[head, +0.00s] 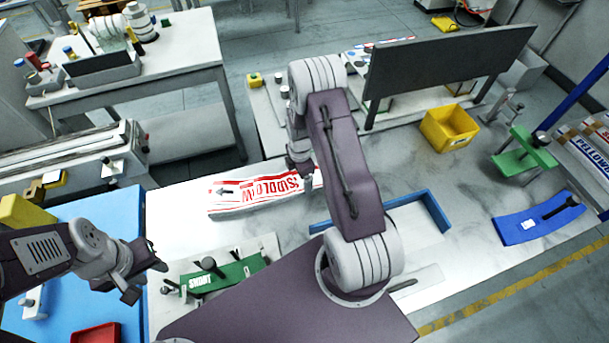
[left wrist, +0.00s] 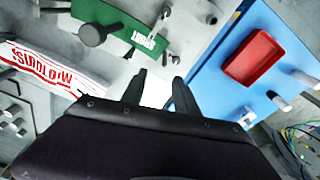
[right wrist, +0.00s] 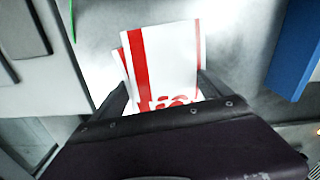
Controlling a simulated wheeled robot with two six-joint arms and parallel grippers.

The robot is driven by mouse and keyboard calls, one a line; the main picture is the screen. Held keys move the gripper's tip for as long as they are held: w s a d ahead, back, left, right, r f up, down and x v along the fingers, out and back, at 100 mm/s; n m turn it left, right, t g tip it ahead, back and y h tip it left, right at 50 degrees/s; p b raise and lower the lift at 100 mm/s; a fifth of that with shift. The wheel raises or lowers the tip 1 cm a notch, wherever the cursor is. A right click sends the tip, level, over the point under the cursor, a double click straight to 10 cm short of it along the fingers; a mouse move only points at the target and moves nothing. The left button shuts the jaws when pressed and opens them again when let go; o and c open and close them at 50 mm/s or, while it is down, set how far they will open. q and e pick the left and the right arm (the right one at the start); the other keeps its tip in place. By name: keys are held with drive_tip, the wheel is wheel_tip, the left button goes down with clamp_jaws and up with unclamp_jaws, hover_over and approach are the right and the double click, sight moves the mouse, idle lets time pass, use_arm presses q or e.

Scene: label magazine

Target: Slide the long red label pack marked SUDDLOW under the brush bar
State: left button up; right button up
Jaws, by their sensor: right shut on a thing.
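My right arm hides part of that end. The left wrist view also shows the pack (left wrist: 45,68) at its left. My left gripper (head: 145,280) is open and empty over the blue mat's edge, apart from the pack; its fingers (left wrist: 158,90) are spread. I cannot pick out the brush bar for certain.
A green SHORT plate (head: 225,277) with black knobs lies in front of the pack. A blue-edged tray (head: 435,208), yellow bin (head: 448,127) and dark upright panel (head: 450,65) stand to the right. A red tray (head: 95,334) sits on the blue mat (head: 100,215).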

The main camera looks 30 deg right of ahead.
drive_tip(key=shift+a, duration=0.1)
drive_tip(key=o, duration=1.9)
drive_tip(key=shift+r, duration=0.1)
drive_tip(key=shift+r, duration=0.35)
wheel_tip(320, 180, up, 8)
drive_tip(key=shift+r+b, duration=0.15)
drive_tip(key=shift+b, duration=0.85)
